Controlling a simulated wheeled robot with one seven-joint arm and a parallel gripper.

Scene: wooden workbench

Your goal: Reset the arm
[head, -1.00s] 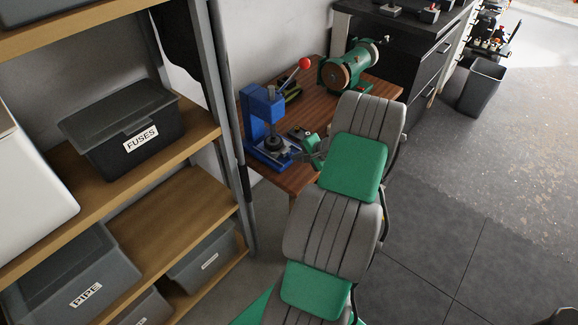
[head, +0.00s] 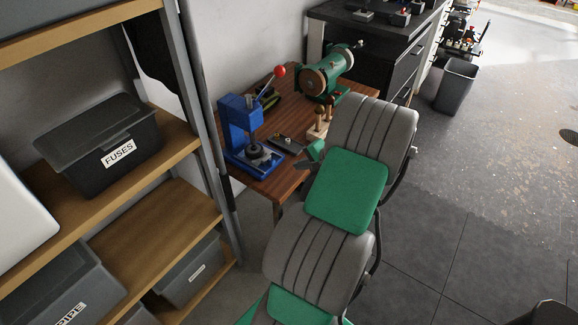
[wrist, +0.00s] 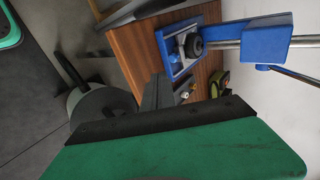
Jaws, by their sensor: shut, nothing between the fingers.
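My gripper (head: 303,165) is shut and empty, with its dark fingers over the near right edge of the wooden bench (head: 279,183), a little right of the blue press. My grey and green arm runs up from the bottom of the head view and hides the bench's right front part. In the wrist view my gripper's grey fingers (wrist: 157,92) point at the bench (wrist: 128,45), apart from the blue press (wrist: 181,48).
The blue press (head: 240,124) with a red-knobbed lever stands at the bench's left. A flat dark piece (head: 286,145), wooden-handled tools (head: 319,122) and a green grinder (head: 326,75) are behind. Shelving with a FUSES bin (head: 104,143) stands left. Open floor (head: 450,235) lies right.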

